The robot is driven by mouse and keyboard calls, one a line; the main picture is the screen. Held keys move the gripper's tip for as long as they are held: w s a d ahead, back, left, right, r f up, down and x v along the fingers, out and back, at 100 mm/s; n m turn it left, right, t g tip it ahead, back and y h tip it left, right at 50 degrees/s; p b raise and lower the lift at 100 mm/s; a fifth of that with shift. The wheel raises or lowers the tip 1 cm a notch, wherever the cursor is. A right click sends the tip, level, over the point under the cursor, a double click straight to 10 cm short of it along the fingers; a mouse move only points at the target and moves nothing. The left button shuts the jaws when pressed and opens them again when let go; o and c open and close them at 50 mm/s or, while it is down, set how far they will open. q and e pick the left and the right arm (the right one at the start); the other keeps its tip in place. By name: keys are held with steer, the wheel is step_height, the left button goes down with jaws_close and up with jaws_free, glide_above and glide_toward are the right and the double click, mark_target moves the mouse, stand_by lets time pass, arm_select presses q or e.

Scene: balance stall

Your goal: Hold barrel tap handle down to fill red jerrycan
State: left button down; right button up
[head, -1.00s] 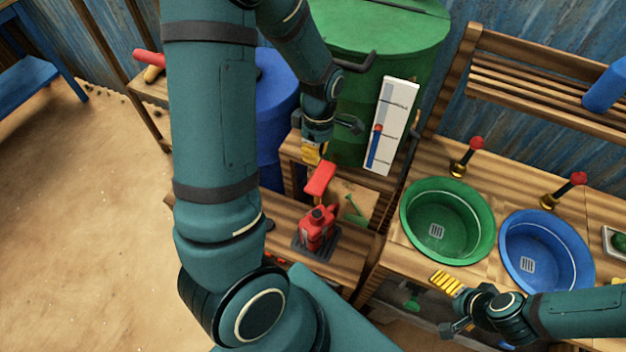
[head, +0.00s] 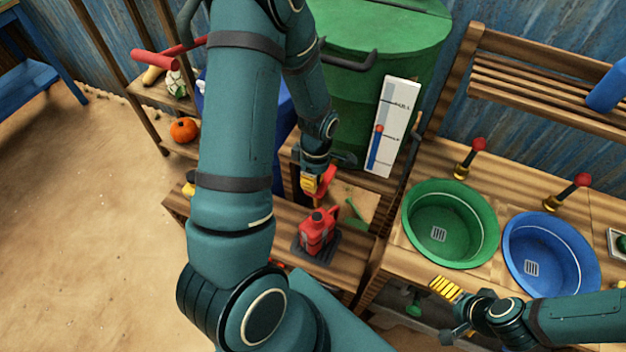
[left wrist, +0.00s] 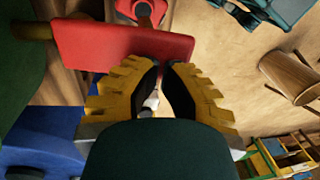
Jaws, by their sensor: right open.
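The green barrel (head: 365,45) stands at the back, with its red tap handle (head: 329,187) low on its front. The handle is a wide red paddle in the left wrist view (left wrist: 110,45). My left gripper (head: 311,192) is at the handle, overlapping it in the head view. In the left wrist view its yellow fingers (left wrist: 165,68) are together, tips at the paddle's lower edge, with nothing between them. Contact is unclear. The red jerrycan (head: 316,235) stands upright on a dark pad below the tap. My right gripper (head: 450,308) is open and empty by the bench front.
A white gauge (head: 394,125) with a blue column and red marker is on the barrel. Green (head: 490,205) and blue (head: 590,265) basins sit on the right bench. A blue barrel (head: 285,110) stands behind my left arm.

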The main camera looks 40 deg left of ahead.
arm_select(q)
steer(key=shift+s+d+f+b, duration=0.15)
steer(key=shift+f+b, duration=0.35)
steer(key=shift+f, duration=0.25)
steer(key=shift+s+f+b, duration=0.15)
steer(key=shift+f+b, duration=0.35)
steer(key=shift+f, duration=0.25)
steer(key=shift+s+f, duration=0.1)
steer(key=shift+s, duration=0.1)
arm_select(e)
steer(key=shift+s+f, duration=0.2)
steer(key=shift+f, duration=0.3)
steer(key=shift+s+f, duration=0.2)
steer(key=shift+f, duration=0.25)
arm_select(q)
steer(key=shift+s+d, duration=0.1)
stand_by(1.2)
